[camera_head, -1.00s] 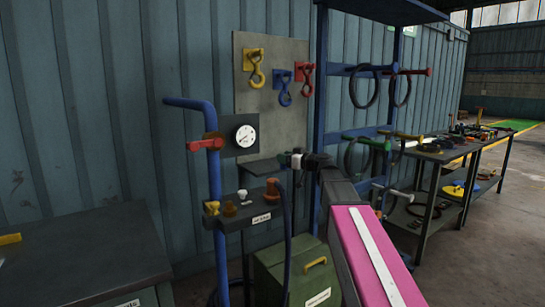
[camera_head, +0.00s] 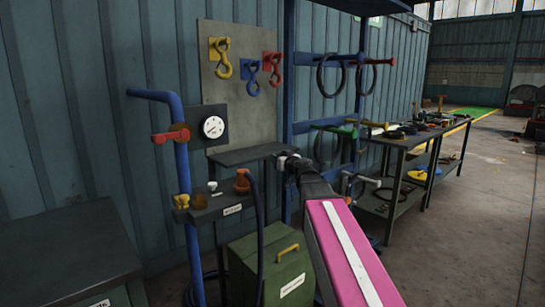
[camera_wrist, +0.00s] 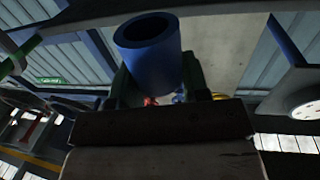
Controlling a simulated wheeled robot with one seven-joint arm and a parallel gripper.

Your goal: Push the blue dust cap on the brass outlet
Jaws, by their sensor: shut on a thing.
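A blue cap (camera_wrist: 152,55), a hollow cylinder with its open end up in the picture, sits between the jaws in the wrist view. My gripper (camera_wrist: 155,82) is shut on it. In the head view my gripper (camera_head: 286,160) is small and dark, right of the outlet panel, and the cap cannot be made out there. A small brass outlet (camera_head: 199,202) stands on the dark panel (camera_head: 225,202), next to a yellow valve (camera_head: 181,201). The gripper is well apart from the brass outlet, to its right.
A blue pipe (camera_head: 183,150) with a red handle (camera_head: 166,137) and a gauge (camera_head: 213,127) stand left of my gripper. A dark hose (camera_head: 257,230) loops from an orange fitting (camera_head: 242,181). A green box (camera_head: 272,270) stands below; a blue rack (camera_head: 291,110) is behind.

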